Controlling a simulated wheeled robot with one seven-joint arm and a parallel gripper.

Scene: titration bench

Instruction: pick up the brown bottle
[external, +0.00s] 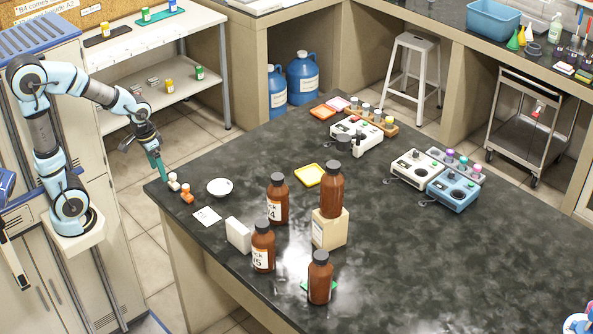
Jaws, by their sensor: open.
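Several brown bottles with dark caps stand upright on the black bench top. One brown bottle (331,189) stands on a beige block (332,243). Another brown bottle (277,196), with a white label ending in "4", stands to its left. A third brown bottle (263,241), its label ending in "5", stands nearer the camera. A further brown bottle (320,284) stands on a green pad at the front. My gripper (149,158) is open near the bench's left corner, well left of all the bottles. Its fingers are small in view.
Small orange and white items (186,196), a white bowl (219,187) and a white card (207,216) lie near my gripper. A white box (238,236) and a yellow tray (310,176) lie near the bottles. Stirrer units (453,190) stand further back.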

